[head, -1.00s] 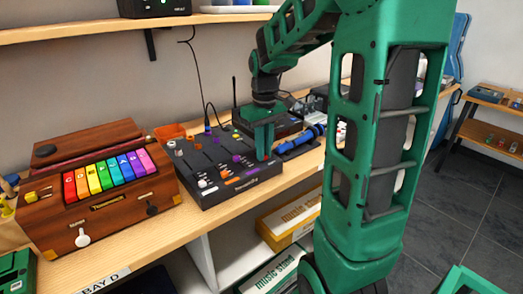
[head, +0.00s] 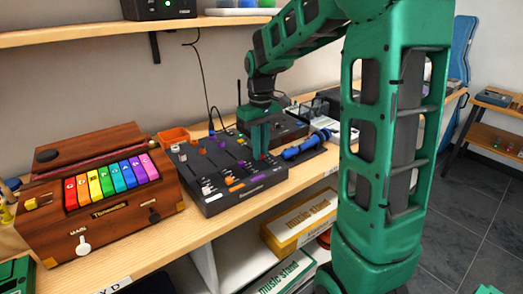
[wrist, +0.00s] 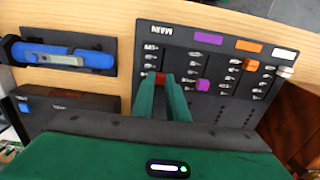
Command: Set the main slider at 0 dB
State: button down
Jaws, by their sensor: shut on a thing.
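The black mixer (head: 213,203) sits on the wooden bench in the head view. Its main column, marked MAIN (wrist: 160,29), is at the panel's right side in the head view and left of the other columns in the wrist view. My gripper (wrist: 160,79) is shut on the red main slider cap (wrist: 158,77). In the head view my gripper (head: 261,152) points down onto the panel and mostly hides the cap. Scale marks (wrist: 151,57) show beside the slot, too small to read; my fingers hide part of the slot.
Purple (wrist: 203,85), orange (wrist: 252,65) and white (wrist: 286,72) slider caps stand beside the main column. A blue cylindrical device (head: 303,147) lies right of the mixer. A wooden instrument with coloured keys (head: 108,181) stands left. A shelf (head: 100,31) hangs above.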

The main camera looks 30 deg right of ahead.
jog(key=c, duration=1.7)
grip_release()
notch_tip(320, 180, up, 11)
jog(key=shift+f, duration=0.1)
jog(key=s+f+m, duration=0.2)
jog(key=s+f, duration=0.2)
jog(key=s, duration=0.5)
jog(key=s+d+f+m, duration=0.1)
jog(key=s+f, duration=0.3)
jog(key=s, duration=0.6)
jog(key=s+d+f+m, duration=0.1)
jog(key=s+f+m, duration=0.3)
jog(key=s, duration=0.5)
jog(key=shift+s+d+f, duration=0.1)
jog(key=shift+s, duration=0.3)
